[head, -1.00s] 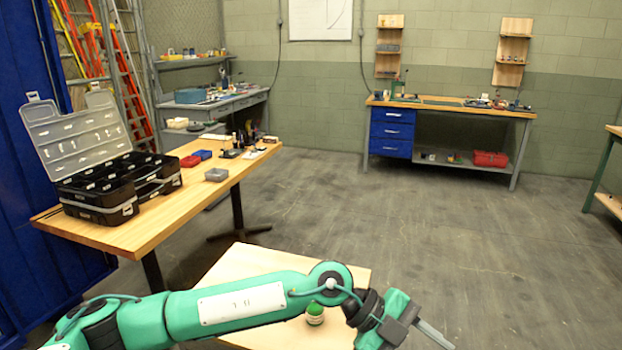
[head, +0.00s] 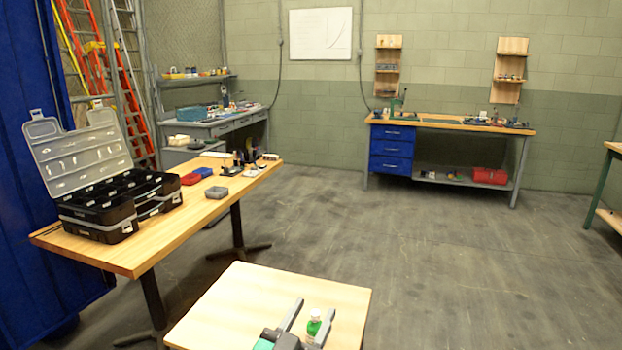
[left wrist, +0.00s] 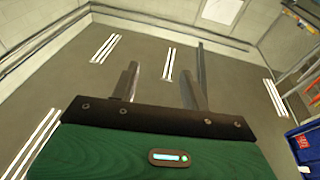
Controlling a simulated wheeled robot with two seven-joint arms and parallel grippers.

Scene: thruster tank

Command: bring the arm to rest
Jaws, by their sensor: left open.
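My left gripper (head: 306,325) shows at the bottom of the head view, over the front part of a small light wooden table. Its two grey fingers are apart with nothing held between them. In the left wrist view the fingers (left wrist: 158,78) are also spread, with ceiling and walls behind them. A small green bottle with a white cap (head: 313,323) shows by the fingers, partly hidden by them. I cannot tell how far it is from them. My right gripper is in neither view.
The small wooden table (head: 250,288) is otherwise bare. A longer wooden table (head: 150,250) at left carries an open black toolbox (head: 105,208) and small boxes. A workbench with blue drawers (head: 392,145) stands at the back wall. The floor at right is clear.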

